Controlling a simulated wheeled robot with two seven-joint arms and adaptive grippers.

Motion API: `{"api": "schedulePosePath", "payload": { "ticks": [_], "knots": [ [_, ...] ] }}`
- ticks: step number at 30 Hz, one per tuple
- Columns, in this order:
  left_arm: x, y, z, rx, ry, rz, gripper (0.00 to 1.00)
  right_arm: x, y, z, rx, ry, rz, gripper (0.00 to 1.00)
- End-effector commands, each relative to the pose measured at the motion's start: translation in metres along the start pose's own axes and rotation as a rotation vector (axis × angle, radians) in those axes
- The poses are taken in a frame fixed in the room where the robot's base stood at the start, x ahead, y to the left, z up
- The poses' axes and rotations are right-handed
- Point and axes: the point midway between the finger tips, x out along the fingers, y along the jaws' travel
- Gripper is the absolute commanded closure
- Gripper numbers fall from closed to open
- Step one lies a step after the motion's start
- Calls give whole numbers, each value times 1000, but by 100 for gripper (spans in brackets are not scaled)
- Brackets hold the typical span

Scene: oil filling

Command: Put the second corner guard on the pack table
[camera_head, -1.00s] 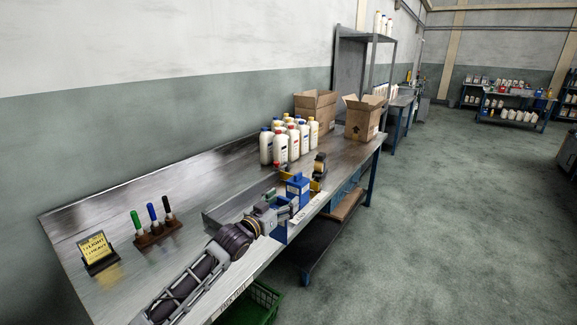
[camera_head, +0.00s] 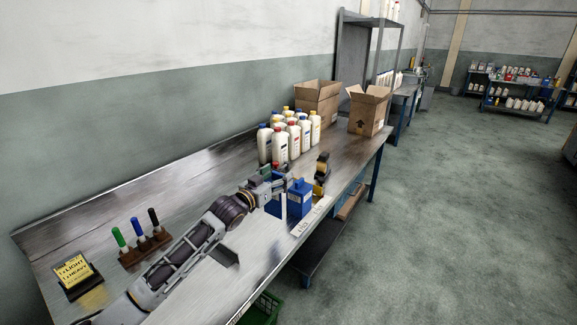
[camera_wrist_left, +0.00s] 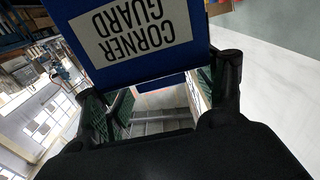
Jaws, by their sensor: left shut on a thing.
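My left gripper (camera_head: 277,184) reaches over the pack table (camera_head: 205,285) from the left. In the left wrist view its fingers (camera_wrist_left: 163,98) stand on either side of a blue block labelled CORNER GUARD (camera_wrist_left: 140,38), upside down in the picture, and are shut on it. In the head view, blue blocks sit close together at the gripper: a corner guard (camera_head: 300,200) on the right and a blue part (camera_head: 273,208) on the left, beside a white edge. I cannot tell exactly which is held or whether it touches the tabletop. My right gripper is out of view.
Several white bottles (camera_head: 293,141) and two open cartons (camera_head: 368,112) stand farther back on the table. A tape dispenser (camera_head: 322,170) is just beyond the blue blocks. A marker stand (camera_head: 145,250) and a yellow sign (camera_head: 76,273) are at front left. A green crate (camera_head: 262,308) is below.

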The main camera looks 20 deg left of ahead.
Motion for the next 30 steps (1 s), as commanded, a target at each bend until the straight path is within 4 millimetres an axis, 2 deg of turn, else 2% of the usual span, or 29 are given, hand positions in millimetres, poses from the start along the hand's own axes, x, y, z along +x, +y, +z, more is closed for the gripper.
{"api": "schedulePosePath", "payload": {
  "ticks": [14,25,30],
  "knots": [
    [0,0,4,0,0,0,67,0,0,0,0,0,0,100],
    [0,0,48,-1,-2,-1,67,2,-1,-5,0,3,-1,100],
    [0,-1,61,1,0,-1,67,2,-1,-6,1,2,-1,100]
  ]
}}
